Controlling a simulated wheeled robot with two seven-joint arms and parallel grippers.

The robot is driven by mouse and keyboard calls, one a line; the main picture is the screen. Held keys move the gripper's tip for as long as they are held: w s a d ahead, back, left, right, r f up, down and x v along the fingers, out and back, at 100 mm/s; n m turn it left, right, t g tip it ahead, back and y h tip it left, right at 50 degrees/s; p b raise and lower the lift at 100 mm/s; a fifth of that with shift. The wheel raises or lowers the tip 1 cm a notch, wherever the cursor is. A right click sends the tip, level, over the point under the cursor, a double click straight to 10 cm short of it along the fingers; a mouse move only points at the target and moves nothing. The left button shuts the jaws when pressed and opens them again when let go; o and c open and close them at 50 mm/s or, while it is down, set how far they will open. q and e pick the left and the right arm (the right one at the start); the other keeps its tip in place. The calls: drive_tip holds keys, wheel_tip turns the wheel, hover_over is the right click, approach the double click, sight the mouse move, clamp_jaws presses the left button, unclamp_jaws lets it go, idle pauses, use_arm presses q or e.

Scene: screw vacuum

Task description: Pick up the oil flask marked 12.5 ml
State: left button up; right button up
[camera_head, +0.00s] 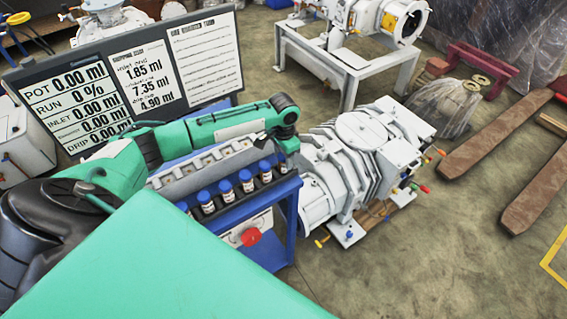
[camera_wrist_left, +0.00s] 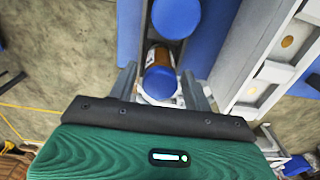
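A row of small flasks with blue caps (camera_head: 225,187) and white labels stands in a rack on the blue cart. The marking on each label is too small to read, so I cannot tell which is 12.5 ml. My left gripper (camera_head: 276,148) is over the right end of the row, pointing down. In the left wrist view its two fingers (camera_wrist_left: 160,74) are apart, one on each side of a blue-capped amber flask (camera_wrist_left: 159,84). I cannot tell whether they touch it. Another blue cap (camera_wrist_left: 177,14) shows beyond it. My right gripper is not in view.
A grey screw vacuum pump (camera_head: 350,165) sits right of the cart (camera_head: 285,225). A red knob (camera_head: 251,236) is on the cart front. Floor at right is partly clear.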

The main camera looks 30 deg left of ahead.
use_arm(q)
drive_tip(key=c, duration=0.8)
drive_tip(key=shift+r, duration=0.15)
